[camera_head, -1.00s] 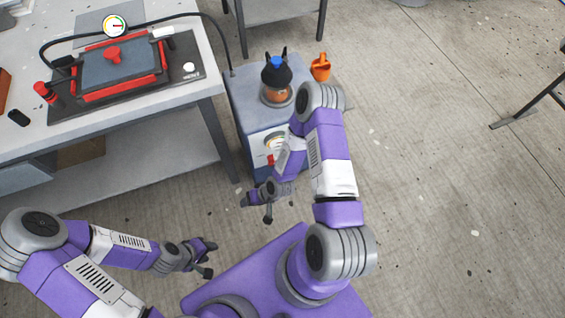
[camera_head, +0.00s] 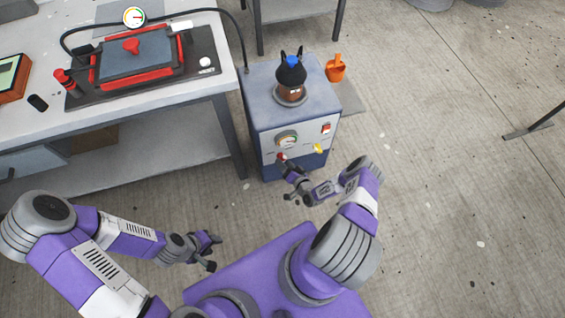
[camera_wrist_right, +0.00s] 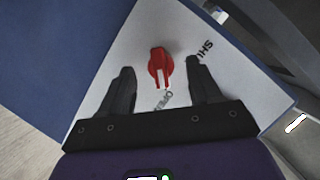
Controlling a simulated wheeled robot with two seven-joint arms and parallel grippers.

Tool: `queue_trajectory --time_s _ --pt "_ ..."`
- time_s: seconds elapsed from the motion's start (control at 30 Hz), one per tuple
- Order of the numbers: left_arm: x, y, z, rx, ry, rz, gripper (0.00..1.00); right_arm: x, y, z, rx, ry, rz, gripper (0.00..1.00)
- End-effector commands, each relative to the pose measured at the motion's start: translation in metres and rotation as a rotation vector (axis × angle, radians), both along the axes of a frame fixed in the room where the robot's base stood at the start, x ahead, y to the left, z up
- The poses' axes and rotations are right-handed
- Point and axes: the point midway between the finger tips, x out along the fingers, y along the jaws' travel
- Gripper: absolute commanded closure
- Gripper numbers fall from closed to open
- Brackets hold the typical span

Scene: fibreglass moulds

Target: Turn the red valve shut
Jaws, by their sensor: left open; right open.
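The red valve (camera_head: 281,157) is a small knob on the white front panel of the blue-grey cabinet (camera_head: 262,105). In the right wrist view the valve (camera_wrist_right: 160,64) lies between and just ahead of the fingertips of my right gripper (camera_wrist_right: 160,72), which is open and holds nothing. The valve's white-striped end points down towards the lettering that reads like OPEN; SHUT lettering is to its upper right. My left gripper (camera_head: 213,250) is open and empty, low over the floor.
The cabinet carries a dark-lidded pot (camera_head: 291,80), a gauge (camera_head: 286,139), a red switch (camera_head: 326,128) and a yellow handle (camera_head: 318,148). The worktable (camera_head: 130,100) with the red-framed mould (camera_head: 137,57) stands left. An orange scoop container (camera_head: 335,68) is behind.

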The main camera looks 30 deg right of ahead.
Motion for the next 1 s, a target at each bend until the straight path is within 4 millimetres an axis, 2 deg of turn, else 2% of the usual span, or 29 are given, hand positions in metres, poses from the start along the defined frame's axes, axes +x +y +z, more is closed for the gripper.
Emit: queue_trajectory --time_s 0.1,0.2,0.53,0.87,0.9,1.0 --pt "0.000 0.000 -0.008 0.000 0.000 0.000 0.57 0.015 0.001 -0.006 -0.002 0.000 0.001 0.37" --pt "0.000 0.000 -0.010 0.000 0.000 0.000 0.57 0.022 0.001 -0.008 -0.001 0.001 0.000 0.37" --pt "0.000 0.000 -0.010 0.000 0.000 0.000 0.57 0.026 0.001 -0.007 0.000 0.002 -0.001 0.39" --pt "0.000 0.000 -0.010 0.000 0.000 0.000 0.57 0.025 0.001 -0.007 0.000 0.003 0.000 0.89" --pt "0.000 0.000 -0.010 0.000 0.000 0.000 0.57 0.025 0.001 -0.007 0.000 0.003 0.000 0.93" --pt "0.000 0.000 -0.009 0.000 0.000 0.000 0.57 0.025 0.001 -0.007 -0.003 0.003 0.000 0.93"
